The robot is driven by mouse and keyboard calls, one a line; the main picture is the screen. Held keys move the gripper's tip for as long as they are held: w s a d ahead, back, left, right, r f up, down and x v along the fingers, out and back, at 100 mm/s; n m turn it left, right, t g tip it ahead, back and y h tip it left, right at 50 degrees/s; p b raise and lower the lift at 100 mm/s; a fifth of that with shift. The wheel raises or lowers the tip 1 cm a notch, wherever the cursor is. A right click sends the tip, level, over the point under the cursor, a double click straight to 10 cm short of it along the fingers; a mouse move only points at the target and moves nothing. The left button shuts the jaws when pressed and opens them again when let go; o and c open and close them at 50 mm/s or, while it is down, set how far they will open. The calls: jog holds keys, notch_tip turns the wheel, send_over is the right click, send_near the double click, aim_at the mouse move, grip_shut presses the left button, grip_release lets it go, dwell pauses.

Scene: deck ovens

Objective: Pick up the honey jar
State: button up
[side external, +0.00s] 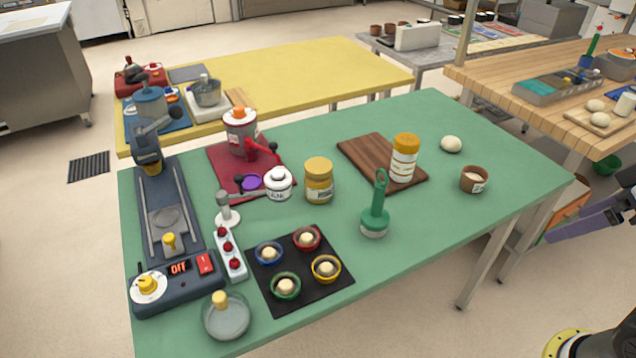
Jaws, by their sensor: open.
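The honey jar (319,182) looks like the squat amber jar with a mustard-yellow lid and a pale label. It stands upright near the middle of the green table (470,225), just right of a white lidded jar (278,184). The small gap between the two jars is narrow. The honey jar's front and lid are in clear sight, with nothing on top of it. I cannot make out my gripper in this view; only dark and purple-grey parts show at the right edge.
A green-handled tool (376,210) stands right of the honey jar. Behind are a wooden board (362,158) with a white, orange-capped container (404,160), and a red mat (222,170) with a red-and-grey machine (241,132). A black mat (258,277) with small bowls lies in front.

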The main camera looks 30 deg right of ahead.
jog(key=w+a+r+n+t, duration=0.1)
jog(key=w+r, duration=0.3)
jog(key=w, duration=0.3)
jog(key=w+a+r+n+y, duration=0.1)
jog(key=w+r, duration=0.3)
jog(key=w, duration=0.3)
jog(key=w+a+r+n+t, duration=0.1)
jog(key=w+a+r, duration=0.1)
jog(key=w+r, duration=0.35)
jog(key=n+g+y, duration=0.1)
jog(key=n+g, duration=0.1)
send_over(326, 168)
jog(key=s+d, duration=0.5)
notch_tip(326, 168, down, 13)
jog(key=shift+g, duration=0.8)
jog(key=x, duration=0.6)
jog(key=s+a+x, duration=0.1)
jog(key=x, duration=1.1)
jog(key=shift+s+a+f, duration=0.1)
jog(key=shift+s+a, duration=0.1)
jog(key=shift+a, duration=0.1)
jog(key=shift+x, duration=3)
jog(key=shift+a, duration=0.15)
